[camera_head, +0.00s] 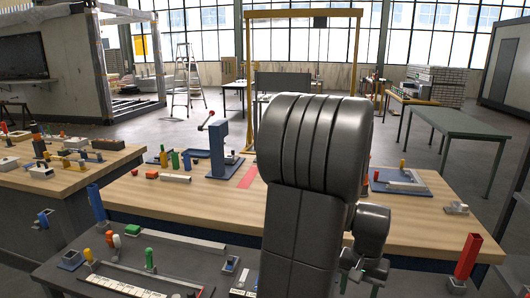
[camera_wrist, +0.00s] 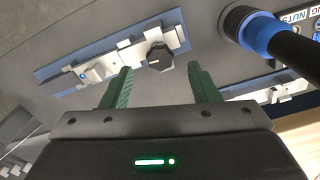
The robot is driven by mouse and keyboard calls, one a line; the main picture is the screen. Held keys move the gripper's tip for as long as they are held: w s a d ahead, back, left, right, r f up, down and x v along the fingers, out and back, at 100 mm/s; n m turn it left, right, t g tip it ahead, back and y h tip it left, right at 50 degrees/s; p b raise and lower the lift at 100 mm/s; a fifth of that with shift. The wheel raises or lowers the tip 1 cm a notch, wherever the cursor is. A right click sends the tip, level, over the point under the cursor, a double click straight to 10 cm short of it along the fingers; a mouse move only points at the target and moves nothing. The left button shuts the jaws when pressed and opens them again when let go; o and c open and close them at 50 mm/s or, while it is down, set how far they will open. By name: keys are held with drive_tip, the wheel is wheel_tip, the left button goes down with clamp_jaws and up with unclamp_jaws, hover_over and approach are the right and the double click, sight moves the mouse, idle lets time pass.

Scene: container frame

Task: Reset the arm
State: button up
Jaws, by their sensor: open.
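My gripper (camera_wrist: 160,88) is open in the wrist view, with two green fingers spread apart and nothing between them. Beyond the fingers is a blue-edged plate with a metal fixture (camera_wrist: 110,68) and a dark knob (camera_wrist: 160,57). I cannot tell how far the fingertips are from it. In the head view my dark arm rises in the middle and hides part of the wooden workbench (camera_head: 225,228). The gripper end hangs low at the right of the arm, and its fingers are hard to make out there.
A blue lever press (camera_head: 217,150), a red upright tube (camera_head: 467,256) and a grey front surface with coloured pegs (camera_head: 149,260) are near the arm. A second bench (camera_head: 65,185) is at left. A black and blue cylinder (camera_wrist: 262,32) is close in the wrist view. Open floor lies behind.

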wheel_tip(320, 180, down, 4)
drive_tip(key=shift+f, duration=0.1)
idle(0.5)
